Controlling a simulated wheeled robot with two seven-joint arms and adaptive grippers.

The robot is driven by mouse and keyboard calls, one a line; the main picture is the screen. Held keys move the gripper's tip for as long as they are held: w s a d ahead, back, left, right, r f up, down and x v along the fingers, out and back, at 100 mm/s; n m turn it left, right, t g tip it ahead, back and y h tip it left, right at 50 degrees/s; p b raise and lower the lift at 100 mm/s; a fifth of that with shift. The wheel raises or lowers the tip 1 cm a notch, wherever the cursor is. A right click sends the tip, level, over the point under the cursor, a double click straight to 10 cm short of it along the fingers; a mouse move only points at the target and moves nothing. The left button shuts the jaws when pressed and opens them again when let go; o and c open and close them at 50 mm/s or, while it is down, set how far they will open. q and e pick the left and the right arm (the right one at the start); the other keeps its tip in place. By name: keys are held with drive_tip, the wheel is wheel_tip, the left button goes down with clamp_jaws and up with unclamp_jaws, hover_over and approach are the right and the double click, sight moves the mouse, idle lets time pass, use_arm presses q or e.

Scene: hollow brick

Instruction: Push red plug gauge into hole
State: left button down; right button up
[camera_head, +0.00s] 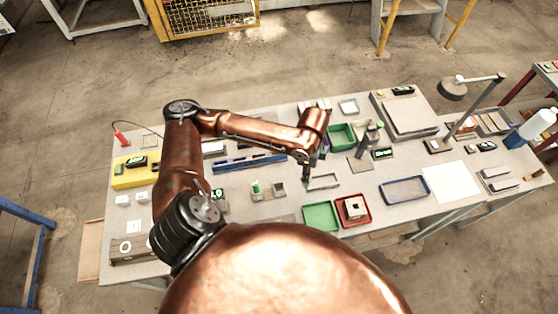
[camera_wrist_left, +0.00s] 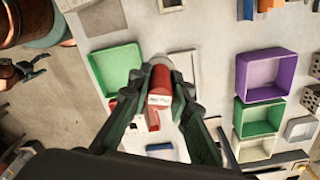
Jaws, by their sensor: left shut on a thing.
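The red plug gauge (camera_wrist_left: 160,82), a red cylinder with a white label, is between the fingers of my left gripper (camera_wrist_left: 158,98) in the left wrist view. The gripper is shut on it. In the head view my left gripper (camera_head: 306,174) hangs over the middle of the table, and the plug gauge cannot be made out there. A pale block with a dark hole (camera_head: 359,212), likely the hollow brick, sits in a red tray (camera_head: 343,221) to the right of and nearer than the gripper. My right gripper is not in view.
A green tray (camera_head: 320,215) lies left of the red tray. A grey frame (camera_head: 323,182) lies close to the gripper. A blue tray (camera_head: 404,190) and white sheet (camera_head: 451,183) lie right. A green bin (camera_head: 342,136) and stand (camera_head: 364,150) are behind.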

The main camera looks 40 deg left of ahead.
use_arm(q)
drive_tip(key=s+a+m+p, duration=0.2)
drive_tip(key=a+m+p, duration=0.15)
drive_tip(key=m, duration=0.55)
drive_tip(key=s+a+r+m+p, duration=0.1)
drive_tip(key=a+m+p, duration=0.1)
drive_tip(key=m+p, duration=0.45)
drive_tip(key=s+a+m+p, duration=0.2)
drive_tip(key=a+m+p, duration=0.1)
drive_tip(key=m, duration=0.7)
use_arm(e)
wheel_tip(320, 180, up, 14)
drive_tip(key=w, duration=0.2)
use_arm(q)
drive_tip(key=shift+m, duration=0.45)
drive_tip(key=f+b, duration=0.5)
drive_tip(key=shift+w+d+f+b, duration=0.1)
drive_tip(key=shift+w+b, duration=0.1)
drive_tip(key=shift+b, duration=0.1)
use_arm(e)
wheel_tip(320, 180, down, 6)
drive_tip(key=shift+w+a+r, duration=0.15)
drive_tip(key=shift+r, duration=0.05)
use_arm(q)
drive_tip(key=shift+f, duration=0.45)
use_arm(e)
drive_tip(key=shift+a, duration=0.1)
